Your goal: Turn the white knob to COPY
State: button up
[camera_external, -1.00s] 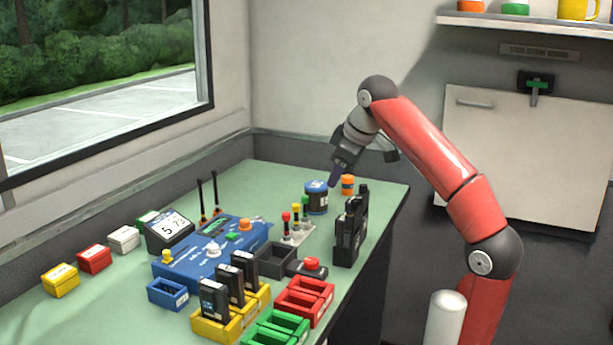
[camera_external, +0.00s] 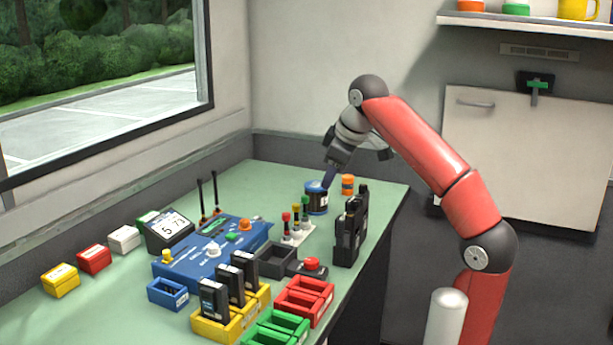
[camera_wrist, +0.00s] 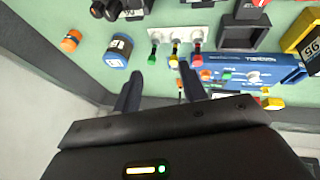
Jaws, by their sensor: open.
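The white knob (camera_external: 213,249) sits on top of the blue console (camera_external: 190,262), between a yellow knob and an orange knob. In the wrist view the white knob (camera_wrist: 254,77) shows at the right on the blue console (camera_wrist: 285,67). Its label and pointer setting are too small to read. My gripper (camera_external: 328,180) is above the back of the table, by the blue-labelled jar, well behind and right of the console. In the wrist view my gripper (camera_wrist: 158,72) is open, with nothing between its two fingers.
A blue-labelled jar (camera_external: 317,200), an orange-capped jar (camera_external: 348,184) and a stand of coloured plugs (camera_external: 297,232) are near my gripper. Black radios (camera_external: 350,235) stand at the right edge. Two antennas rise behind the console. Bins (camera_external: 304,302) fill the front.

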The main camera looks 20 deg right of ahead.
jog(key=w+a+n+g+y+p, duration=0.15)
jog(key=a+n, duration=0.35)
jog(key=a, duration=0.6)
jog(key=n+g+p, duration=0.2)
jog(key=n+g, duration=0.3)
jog(key=n, duration=0.2)
send_near(217, 242)
jog(key=shift+g+y, duration=0.25)
jog(key=shift+y, duration=0.3)
jog(key=x, duration=0.2)
jog(key=b+x, duration=0.1)
jog(key=x, duration=0.2)
jog(key=d+b+x, duration=0.1)
jog(key=x, duration=0.2)
jog(key=shift+w+f, duration=0.1)
jog(key=shift+f, duration=0.15)
grip_shut()
